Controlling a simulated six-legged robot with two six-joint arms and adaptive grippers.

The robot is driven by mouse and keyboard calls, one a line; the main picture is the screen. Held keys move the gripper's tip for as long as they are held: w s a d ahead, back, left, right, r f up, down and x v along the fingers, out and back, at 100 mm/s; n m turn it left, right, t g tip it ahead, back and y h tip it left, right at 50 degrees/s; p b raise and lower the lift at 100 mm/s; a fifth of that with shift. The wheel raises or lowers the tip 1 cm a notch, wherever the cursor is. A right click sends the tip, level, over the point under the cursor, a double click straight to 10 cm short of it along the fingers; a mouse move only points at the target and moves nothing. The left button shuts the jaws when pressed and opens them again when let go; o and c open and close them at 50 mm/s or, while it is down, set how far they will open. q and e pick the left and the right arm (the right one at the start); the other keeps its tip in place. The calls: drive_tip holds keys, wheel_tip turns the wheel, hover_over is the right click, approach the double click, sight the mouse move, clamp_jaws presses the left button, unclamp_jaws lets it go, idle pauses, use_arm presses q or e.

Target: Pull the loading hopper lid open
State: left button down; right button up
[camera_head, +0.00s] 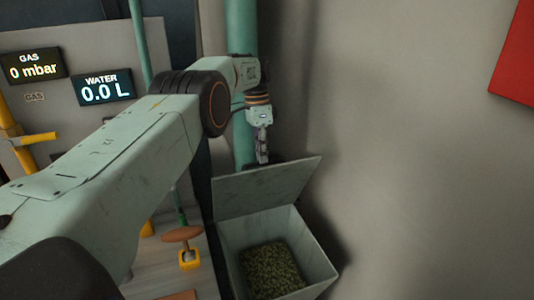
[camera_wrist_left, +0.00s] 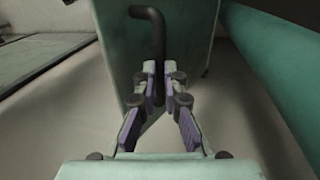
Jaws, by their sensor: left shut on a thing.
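The loading hopper (camera_head: 318,262) is a pale box at the lower middle of the head view, with green granular material (camera_head: 270,270) inside. Its lid (camera_head: 265,188) stands raised and tilted at the back of the box, so the hopper is open. My left gripper (camera_head: 262,156) is behind the lid's upper edge. In the left wrist view, my left gripper (camera_wrist_left: 157,78) is shut on the dark bent handle (camera_wrist_left: 153,28) of the lid (camera_wrist_left: 190,50). The handle is hidden in the head view. My right gripper is in neither view.
A green vertical pipe (camera_head: 243,130) stands behind my left gripper; a green pipe (camera_wrist_left: 275,70) also runs close by in the wrist view. Gas (camera_head: 33,66) and water (camera_head: 102,88) displays hang at left. A brown-topped yellow valve (camera_head: 186,245) is left of the hopper.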

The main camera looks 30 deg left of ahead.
use_arm(q)
drive_tip(key=shift+a+f, duration=0.4)
drive_tip(key=shift+f, duration=0.3)
drive_tip(key=c, duration=1.8)
unclamp_jaws()
drive_tip(key=o, duration=0.4)
drive_tip(key=shift+w+a+f, duration=0.15)
drive_tip(key=shift+w+f, duration=0.05)
drive_tip(key=shift+w, duration=0.05)
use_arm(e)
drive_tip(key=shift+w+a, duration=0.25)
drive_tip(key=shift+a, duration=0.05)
use_arm(q)
drive_tip(key=shift+w, duration=0.25)
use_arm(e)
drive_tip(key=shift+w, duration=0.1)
use_arm(q)
drive_tip(key=shift+r, duration=0.15)
